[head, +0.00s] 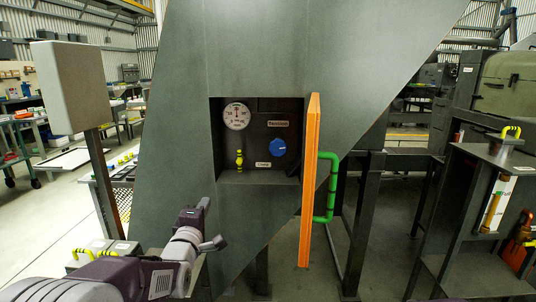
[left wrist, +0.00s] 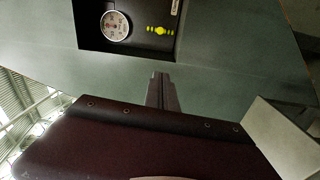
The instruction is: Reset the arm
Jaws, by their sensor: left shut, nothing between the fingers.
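My left arm comes in from the lower left in the head view. Its gripper (head: 203,205) is shut and empty, in front of the green-grey machine panel and below left of the recess. In the left wrist view the shut fingers (left wrist: 162,92) point at the bare panel below the recess. My right gripper is not in view.
The recess (head: 262,180) holds a round gauge (head: 237,116), a blue knob (head: 278,148) and a small yellow valve (head: 239,160). An orange door (head: 310,180) with a green handle (head: 332,187) stands open on its right. A grey box (head: 72,88) on a post stands at the left.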

